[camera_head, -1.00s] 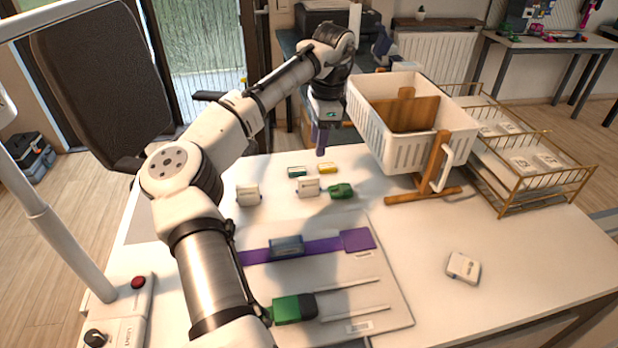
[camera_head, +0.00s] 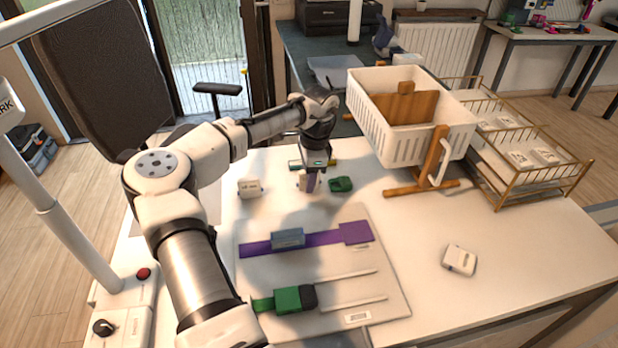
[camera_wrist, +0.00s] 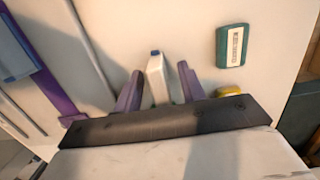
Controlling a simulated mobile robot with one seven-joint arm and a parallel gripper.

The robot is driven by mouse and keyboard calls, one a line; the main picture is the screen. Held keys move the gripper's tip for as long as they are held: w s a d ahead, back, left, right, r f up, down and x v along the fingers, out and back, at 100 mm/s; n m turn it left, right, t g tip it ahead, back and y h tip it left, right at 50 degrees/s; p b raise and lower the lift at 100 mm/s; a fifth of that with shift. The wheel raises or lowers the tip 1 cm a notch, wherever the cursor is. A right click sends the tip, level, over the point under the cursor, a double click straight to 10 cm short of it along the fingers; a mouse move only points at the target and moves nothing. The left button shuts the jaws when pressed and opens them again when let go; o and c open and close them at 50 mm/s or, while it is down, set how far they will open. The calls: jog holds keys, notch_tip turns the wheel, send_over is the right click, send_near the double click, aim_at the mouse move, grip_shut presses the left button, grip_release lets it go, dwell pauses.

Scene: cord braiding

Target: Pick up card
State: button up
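A small white card-like block (camera_wrist: 157,80) with a blue end stands between the purple fingers of my gripper (camera_wrist: 160,72) in the wrist view. Narrow gaps show on both sides of it, so my gripper looks open around it. In the head view my gripper (camera_head: 311,184) points down at the same white block (camera_head: 301,182), partly hiding it. Two similar white blocks stand apart, one to the left (camera_head: 250,188) and one at the right front (camera_head: 460,260). I cannot tell from looks alone which is named the card.
A green block (camera_head: 341,184) sits just right of my gripper. A teal labelled block (camera_wrist: 232,46) and a yellow one (camera_wrist: 229,92) are close by. A board (camera_head: 385,290) with a purple strap (camera_head: 325,238) lies in front. A white basket (camera_head: 390,135) and wire trays (camera_head: 530,190) stand right.

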jog(key=shift+f, duration=0.1)
jog(key=shift+c, duration=0.3)
grip_shut()
notch_tip(320, 180, up, 20)
jog(key=b, duration=0.1)
dwell(0.3)
